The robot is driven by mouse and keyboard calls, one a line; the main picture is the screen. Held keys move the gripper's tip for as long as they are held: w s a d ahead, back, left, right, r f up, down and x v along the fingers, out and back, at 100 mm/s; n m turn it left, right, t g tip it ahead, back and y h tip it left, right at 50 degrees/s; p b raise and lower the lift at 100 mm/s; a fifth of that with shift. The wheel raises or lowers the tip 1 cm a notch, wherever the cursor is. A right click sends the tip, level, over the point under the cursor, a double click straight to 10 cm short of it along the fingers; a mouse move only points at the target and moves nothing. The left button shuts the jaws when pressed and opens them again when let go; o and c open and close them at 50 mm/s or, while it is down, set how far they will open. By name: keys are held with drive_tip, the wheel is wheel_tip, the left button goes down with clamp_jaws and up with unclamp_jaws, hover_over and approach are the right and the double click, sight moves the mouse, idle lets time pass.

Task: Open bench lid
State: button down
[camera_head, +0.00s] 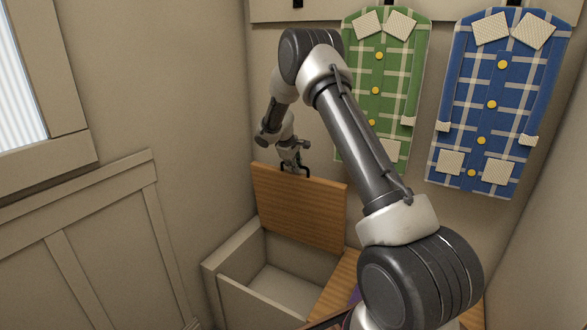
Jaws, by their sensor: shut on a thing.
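The bench lid (298,208) is a wooden panel standing upright at the back of the bench box (240,310). The box has pale walls, and the part of its inside that shows looks empty. My gripper (295,168) is at the lid's top edge, near the middle, shut on the lid. My arm comes in from the lower right and covers part of the view beside the lid.
A green plaid coat (385,65) and a blue plaid coat (490,110) hang on the back wall. A second wooden seat panel (340,285) lies flat right of the open box. A window (20,100) and a panelled wall (90,250) are on the left.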

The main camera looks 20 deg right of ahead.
drive_tip(key=c, duration=1.5)
unclamp_jaws()
drive_tip(key=v, duration=1.2)
